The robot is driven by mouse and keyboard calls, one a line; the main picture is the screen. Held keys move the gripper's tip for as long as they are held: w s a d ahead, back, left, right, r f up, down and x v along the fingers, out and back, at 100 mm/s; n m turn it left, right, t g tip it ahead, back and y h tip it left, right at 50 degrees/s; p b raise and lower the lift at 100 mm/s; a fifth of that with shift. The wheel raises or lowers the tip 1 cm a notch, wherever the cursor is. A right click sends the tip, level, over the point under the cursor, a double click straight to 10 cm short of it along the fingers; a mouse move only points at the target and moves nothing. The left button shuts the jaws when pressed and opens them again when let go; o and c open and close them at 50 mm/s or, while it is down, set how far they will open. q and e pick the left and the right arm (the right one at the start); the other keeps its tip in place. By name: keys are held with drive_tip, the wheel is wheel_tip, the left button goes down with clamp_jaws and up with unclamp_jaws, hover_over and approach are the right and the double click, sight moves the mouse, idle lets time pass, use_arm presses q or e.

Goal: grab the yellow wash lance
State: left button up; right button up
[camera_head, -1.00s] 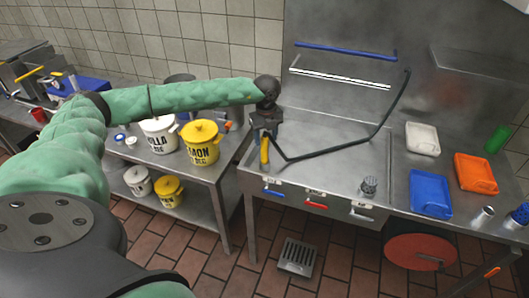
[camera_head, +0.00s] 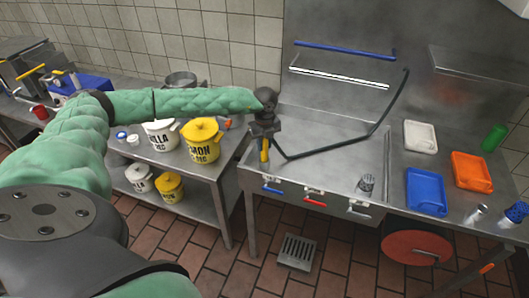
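The yellow wash lance (camera_head: 264,150) is at the left end of the steel sink, and a dark hose runs from beside it to the right and up the back wall. My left gripper (camera_head: 264,136) is at the lance's upper end, with the lance's yellow part showing just below it. The fingers are small and dark here, and I cannot tell whether they are closed on the lance. My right gripper is not in view.
The sink counter (camera_head: 325,150) has a blue tray (camera_head: 426,191), an orange tray (camera_head: 471,171) and a white tray (camera_head: 420,136) at the right. A yellow bucket (camera_head: 201,141) and a white bucket (camera_head: 160,135) stand on the left table. The sink basin is mostly clear.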

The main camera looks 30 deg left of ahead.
use_arm(q)
clamp_jaws()
drive_tip(key=shift+r, duration=0.1)
